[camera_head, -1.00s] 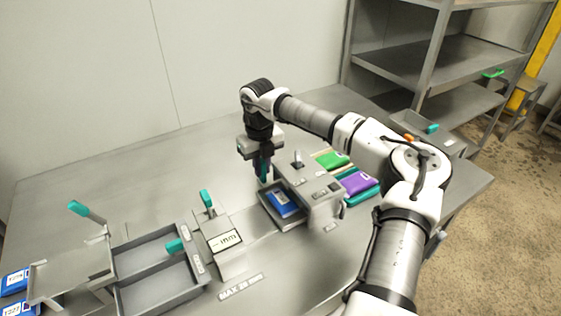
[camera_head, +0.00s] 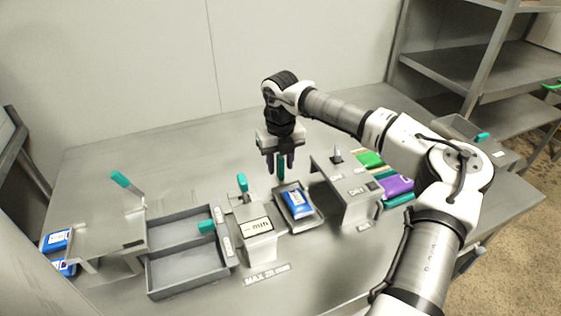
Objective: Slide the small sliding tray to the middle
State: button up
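The small sliding tray (camera_head: 313,222) is a shallow grey tray with a blue-and-white pouch (camera_head: 297,203) lying in it. It sits between the gauge block (camera_head: 258,243) on its left and the grey box marked DRY (camera_head: 357,206) on its right, apart from the box. The handle's lower end is partly hard to make out.
A grey two-compartment tray (camera_head: 187,288) with a teal handle is left of the gauge block. Further left is a raised grey stand (camera_head: 108,238) with blue packs beside it. Green and purple pouches (camera_head: 396,186) lie right of the box. The table behind is clear.

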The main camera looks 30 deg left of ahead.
notch_tip(320, 180, up, 14)
jog(key=b, duration=0.1)
jog(key=shift+b, duration=0.35)
jog(key=shift+f, duration=0.15)
dwell(0.4)
